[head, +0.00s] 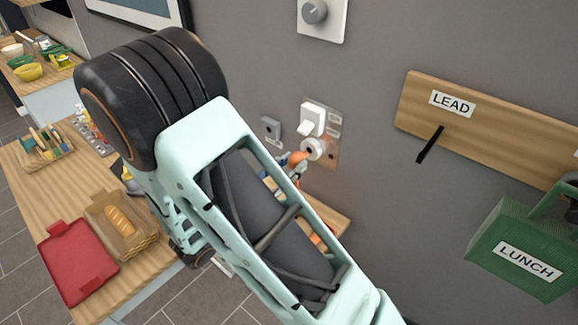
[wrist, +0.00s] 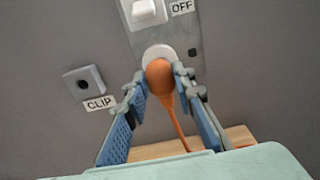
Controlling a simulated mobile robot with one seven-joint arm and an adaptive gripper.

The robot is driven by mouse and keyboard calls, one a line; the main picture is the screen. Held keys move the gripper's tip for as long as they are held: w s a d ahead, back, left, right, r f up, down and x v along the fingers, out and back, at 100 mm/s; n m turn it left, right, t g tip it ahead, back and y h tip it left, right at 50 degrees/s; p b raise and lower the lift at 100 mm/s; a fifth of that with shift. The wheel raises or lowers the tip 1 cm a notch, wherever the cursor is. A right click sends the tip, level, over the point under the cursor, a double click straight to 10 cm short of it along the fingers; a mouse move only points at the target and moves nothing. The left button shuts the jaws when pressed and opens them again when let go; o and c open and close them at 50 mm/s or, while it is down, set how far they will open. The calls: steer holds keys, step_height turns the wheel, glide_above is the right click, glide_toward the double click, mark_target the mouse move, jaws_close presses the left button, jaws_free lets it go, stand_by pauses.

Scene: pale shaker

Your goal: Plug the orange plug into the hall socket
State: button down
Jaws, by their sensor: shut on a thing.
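The hall socket is a round white outlet (head: 313,148) on a grey wall plate (head: 332,150), below a white switch. It also shows in the wrist view (wrist: 157,51). The orange plug (wrist: 160,79) is between the blue-padded fingers of my gripper (wrist: 163,93), which is shut on it. In the head view the plug (head: 297,159) is just left of and below the socket's face. In the wrist view it covers the socket's lower part. I cannot tell whether they touch. An orange cord (wrist: 177,122) hangs down from the plug.
The white switch (head: 312,118) carries an OFF label (wrist: 181,7). A grey clip (head: 271,127) is on the wall to the left. A wooden shelf (head: 328,214) is below. A LEAD board (head: 480,120) with a hook and a green LUNCH box (head: 520,245) are at right.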

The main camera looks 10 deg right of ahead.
steer(key=shift+x, duration=1.2)
steer(key=c, duration=1.5)
jaws_free()
steer(key=shift+c, duration=0.2)
steer(key=v, duration=1.2)
steer(key=shift+d, duration=0.1)
